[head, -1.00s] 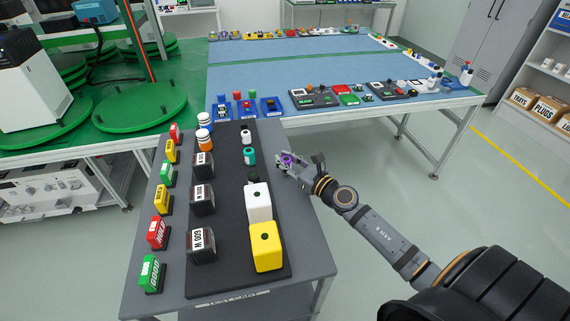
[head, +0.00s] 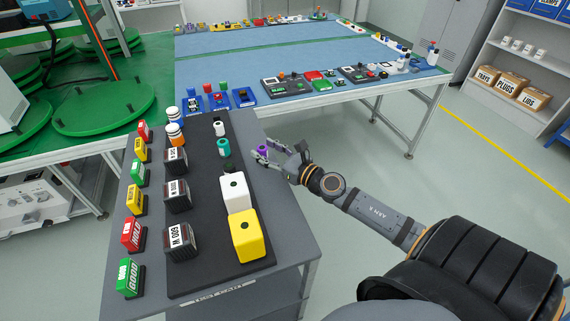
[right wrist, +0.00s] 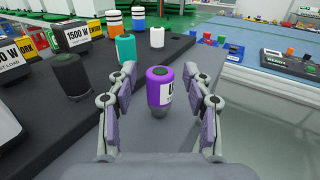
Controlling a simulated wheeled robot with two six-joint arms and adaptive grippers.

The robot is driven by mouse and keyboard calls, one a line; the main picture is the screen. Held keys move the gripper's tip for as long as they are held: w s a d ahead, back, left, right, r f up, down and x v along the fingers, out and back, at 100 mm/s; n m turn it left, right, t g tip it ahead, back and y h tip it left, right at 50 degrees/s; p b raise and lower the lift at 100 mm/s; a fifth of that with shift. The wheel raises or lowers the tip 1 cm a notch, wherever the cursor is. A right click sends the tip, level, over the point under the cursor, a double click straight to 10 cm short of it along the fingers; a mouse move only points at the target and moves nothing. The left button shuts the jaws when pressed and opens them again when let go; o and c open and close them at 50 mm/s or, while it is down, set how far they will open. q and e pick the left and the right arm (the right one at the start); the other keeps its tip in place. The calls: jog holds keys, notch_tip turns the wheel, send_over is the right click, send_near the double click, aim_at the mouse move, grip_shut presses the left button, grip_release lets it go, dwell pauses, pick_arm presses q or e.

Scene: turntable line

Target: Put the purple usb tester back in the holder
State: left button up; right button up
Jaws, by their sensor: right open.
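My left gripper is out of view.
On the base stand a teal cylinder (head: 224,147), a white cylinder (head: 219,128), a white block (head: 235,190), a yellow block (head: 246,235) and dark load boxes (head: 180,240). Labelled blocks line the cart's left side. A blue-topped table (head: 340,90) stands behind. Floor is free at right.

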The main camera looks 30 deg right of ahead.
aim_at(265, 149)
pick_arm(q)
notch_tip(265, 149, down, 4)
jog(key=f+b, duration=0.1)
jog(key=b, duration=0.2)
pick_arm(e)
jog(key=shift+s+d+f, duration=0.15)
jog(key=shift+s+f, duration=0.05)
jog(key=shift+s, duration=0.45)
jog(key=shift+s+d+f, duration=0.1)
jog(key=shift+s+f, duration=0.1)
jog(key=shift+s, duration=0.4)
jog(key=s+r+p, duration=0.1)
jog(key=p, duration=0.1)
jog(key=shift+s+d+p, duration=0.2)
jog(key=shift+d+p, duration=0.1)
jog(key=shift+d, duration=0.1)
pick_arm(q)
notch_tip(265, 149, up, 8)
jog(key=p, duration=0.4)
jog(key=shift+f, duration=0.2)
pick_arm(e)
jog(key=v, duration=0.5)
jog(key=shift+s+f, duration=0.1)
jog(key=shift+s, duration=0.15)
